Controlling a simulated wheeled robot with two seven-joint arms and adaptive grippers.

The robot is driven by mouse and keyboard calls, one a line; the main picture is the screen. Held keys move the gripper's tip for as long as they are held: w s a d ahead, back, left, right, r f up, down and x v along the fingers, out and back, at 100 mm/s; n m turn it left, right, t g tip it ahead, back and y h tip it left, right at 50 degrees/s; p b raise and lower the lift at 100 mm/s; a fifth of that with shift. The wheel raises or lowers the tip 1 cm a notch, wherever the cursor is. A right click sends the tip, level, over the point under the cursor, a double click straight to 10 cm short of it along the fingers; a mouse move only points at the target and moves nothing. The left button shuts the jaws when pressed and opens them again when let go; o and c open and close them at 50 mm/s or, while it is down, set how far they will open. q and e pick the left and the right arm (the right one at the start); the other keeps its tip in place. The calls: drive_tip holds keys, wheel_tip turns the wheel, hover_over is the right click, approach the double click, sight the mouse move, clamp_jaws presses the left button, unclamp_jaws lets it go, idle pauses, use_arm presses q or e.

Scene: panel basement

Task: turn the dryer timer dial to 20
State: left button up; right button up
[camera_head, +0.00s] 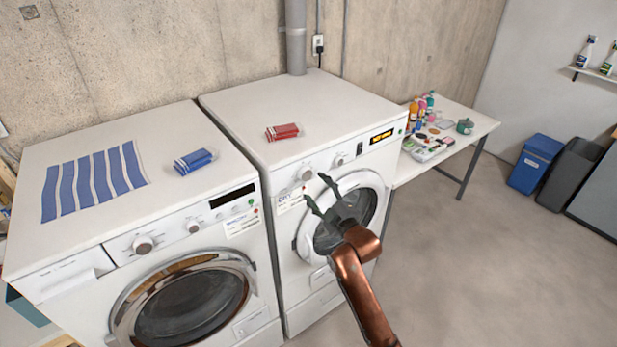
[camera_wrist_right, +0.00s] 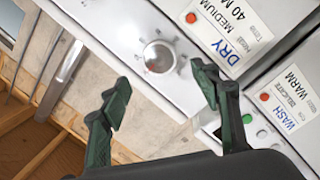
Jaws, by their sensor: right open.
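The dryer (camera_head: 235,108) is the white machine at the right of the pair in the head view. Its large round dial (camera_head: 306,173) sits on the front panel, left of a smaller knob (camera_head: 340,160). In the right wrist view a round dial (camera_wrist_right: 159,56) with marks around it shows beside the DRY label (camera_wrist_right: 228,38); its setting is too small to read. My right gripper (camera_head: 314,187) is open and empty in front of the panel, close to the dial. In the wrist view its fingertips (camera_wrist_right: 160,75) are spread, with the dial beyond the gap. My left gripper is not in view.
The dryer's display (camera_head: 381,136) glows orange.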

sight(306, 176)
drive_tip(key=p+x, duration=0.1)
drive_tip(key=x, duration=0.5)
drive_tip(key=shift+w+a, duration=0.1)
drive_tip(key=shift+w, duration=0.1)
drive_tip(key=shift+c, duration=0.3)
drive_tip(key=c, duration=1.1)
